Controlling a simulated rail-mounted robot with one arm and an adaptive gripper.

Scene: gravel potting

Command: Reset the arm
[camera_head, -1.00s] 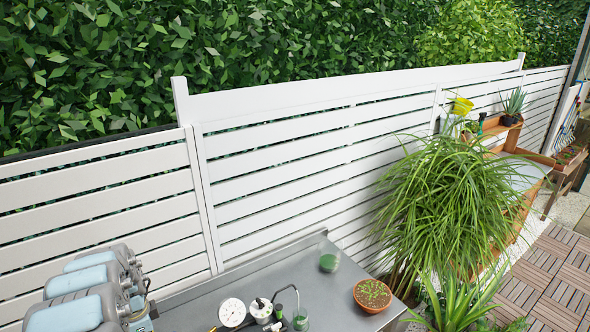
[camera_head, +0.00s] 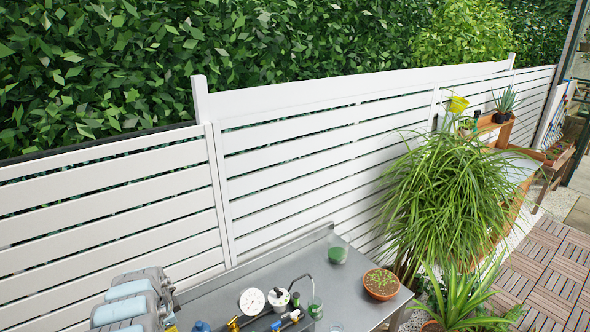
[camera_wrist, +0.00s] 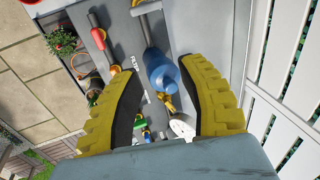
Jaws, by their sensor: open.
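My gripper (camera_wrist: 160,100) shows in the wrist view as two yellow ribbed fingers with dark inner pads. The fingers are spread wide apart, with nothing held between them. Below and beyond them is the grey metal table with tools and fittings on it.
The grey table (camera_head: 235,292) holds a white gauge (camera_head: 252,301), a glass with green content (camera_head: 337,252) and a terracotta pot of seedlings (camera_head: 381,284). A white slatted fence (camera_head: 300,160) stands behind it. A large grassy plant (camera_head: 445,195) is right of the table. A blue object (camera_wrist: 165,75) lies below the gripper.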

